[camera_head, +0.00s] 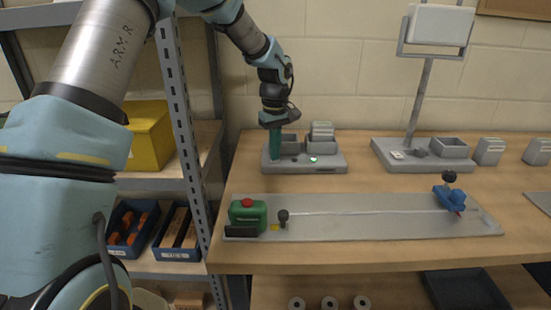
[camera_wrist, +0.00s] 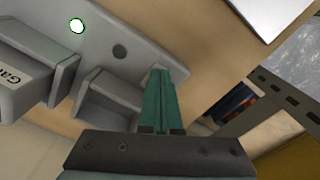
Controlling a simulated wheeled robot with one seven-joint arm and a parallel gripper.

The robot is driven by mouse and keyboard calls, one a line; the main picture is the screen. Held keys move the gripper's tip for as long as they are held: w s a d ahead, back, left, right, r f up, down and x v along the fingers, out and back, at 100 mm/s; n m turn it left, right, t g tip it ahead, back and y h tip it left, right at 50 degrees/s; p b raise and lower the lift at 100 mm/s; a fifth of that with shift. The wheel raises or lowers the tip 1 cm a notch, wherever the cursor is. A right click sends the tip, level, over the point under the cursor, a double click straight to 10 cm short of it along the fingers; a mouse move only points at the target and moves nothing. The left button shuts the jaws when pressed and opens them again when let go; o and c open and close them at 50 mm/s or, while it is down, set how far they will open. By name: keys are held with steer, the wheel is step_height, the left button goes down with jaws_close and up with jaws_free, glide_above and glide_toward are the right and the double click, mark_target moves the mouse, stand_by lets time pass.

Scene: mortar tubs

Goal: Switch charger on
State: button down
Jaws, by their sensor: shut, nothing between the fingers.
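The charger (camera_head: 330,167) is a grey base at the back left of the bench, with two bays on top. A grey labelled block (camera_head: 321,131) stands in its right bay; the left bay looks empty. A white, green-rimmed light (camera_head: 313,160) glows on its front; it also shows in the wrist view (camera_wrist: 77,26), with a dark round spot (camera_wrist: 119,51) beside it. My gripper (camera_head: 275,161) has green fingers, shut and empty, pointing down at the charger's left end. In the wrist view the fingertips (camera_wrist: 166,72) overlap a small pale part there, mostly hidden; I cannot tell whether they touch it.
A grey stand with a screen (camera_head: 438,25) and more blocks (camera_head: 489,151) are to the right. In front lies a long plate (camera_head: 350,226) with a green box with a red button (camera_head: 247,203) and a blue clamp (camera_head: 449,196). A metal shelf (camera_head: 182,130) stands at left.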

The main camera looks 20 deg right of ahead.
steer(key=shift+r+p, duration=2.5)
steer(key=shift+r, duration=1)
